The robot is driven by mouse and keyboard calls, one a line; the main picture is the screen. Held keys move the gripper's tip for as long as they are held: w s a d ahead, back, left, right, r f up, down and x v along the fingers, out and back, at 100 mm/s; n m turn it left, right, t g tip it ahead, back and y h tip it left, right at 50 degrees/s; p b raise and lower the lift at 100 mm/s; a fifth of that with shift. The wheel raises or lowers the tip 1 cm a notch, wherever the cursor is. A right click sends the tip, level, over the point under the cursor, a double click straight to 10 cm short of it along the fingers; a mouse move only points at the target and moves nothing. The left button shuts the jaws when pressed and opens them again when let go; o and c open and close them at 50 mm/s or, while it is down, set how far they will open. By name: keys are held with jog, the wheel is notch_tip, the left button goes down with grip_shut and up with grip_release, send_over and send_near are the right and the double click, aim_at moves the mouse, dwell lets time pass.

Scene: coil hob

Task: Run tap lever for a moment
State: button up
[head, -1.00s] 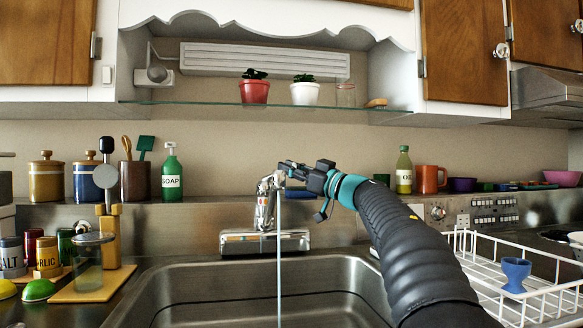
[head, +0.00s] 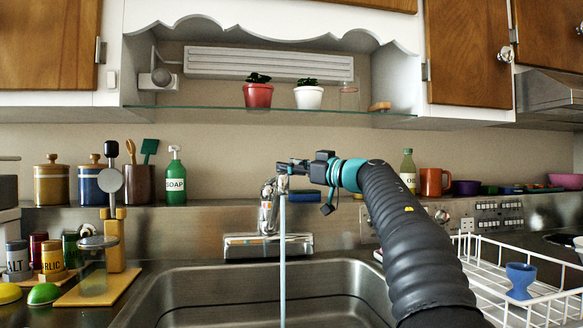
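The chrome tap (head: 268,208) stands at the back of the steel sink (head: 185,282), with its base plate (head: 250,246) on the ledge. A pale blue stream of water (head: 283,265) runs straight down from it into the sink. My gripper (head: 284,167) is at the top of the tap, coming in from the right, with its fingers pointing left at lever height. The lever is hidden or too small to make out behind the fingers. I cannot tell whether the fingers touch it or whether they are open or shut.
A green soap bottle (head: 176,178) and canisters (head: 90,181) stand on the left of the back ledge. Spice jars and a cutting board (head: 70,297) are left of the sink. A white dish rack (head: 489,290) with a blue egg cup (head: 519,278) is on the right. A glass shelf (head: 215,108) hangs above.

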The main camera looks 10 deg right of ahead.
jog(key=v, duration=1.2)
jog(key=shift+s, duration=0.1)
